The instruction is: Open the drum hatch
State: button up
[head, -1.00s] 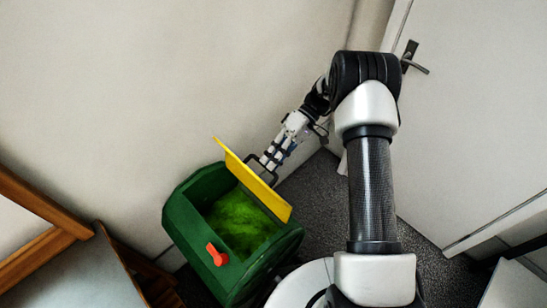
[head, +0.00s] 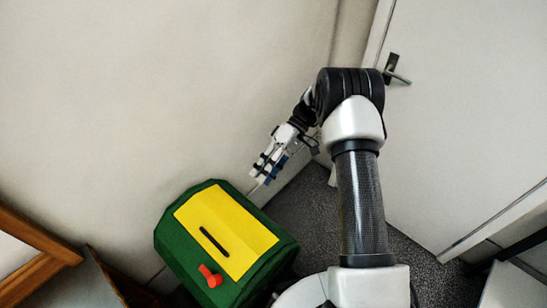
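The green drum (head: 180,265) stands at the lower left of the head view. Its yellow hatch (head: 238,222) lies flat over the opening, so the inside is hidden. A black bar handle (head: 214,241) is on the hatch. A red latch knob (head: 211,276) sits on the drum just in front of the hatch's near edge. My gripper (head: 262,178) is in the air beyond the drum's far right side, by the wall, apart from the hatch. Nothing shows in it, but its fingers are too small to tell open from shut.
A wall (head: 150,90) is behind the drum. A white door (head: 470,110) with a metal handle (head: 398,77) is at the right. Wooden furniture (head: 30,235) is close at the lower left. Dark floor (head: 308,215) is free between drum and door.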

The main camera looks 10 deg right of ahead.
jog(key=v, duration=1.1)
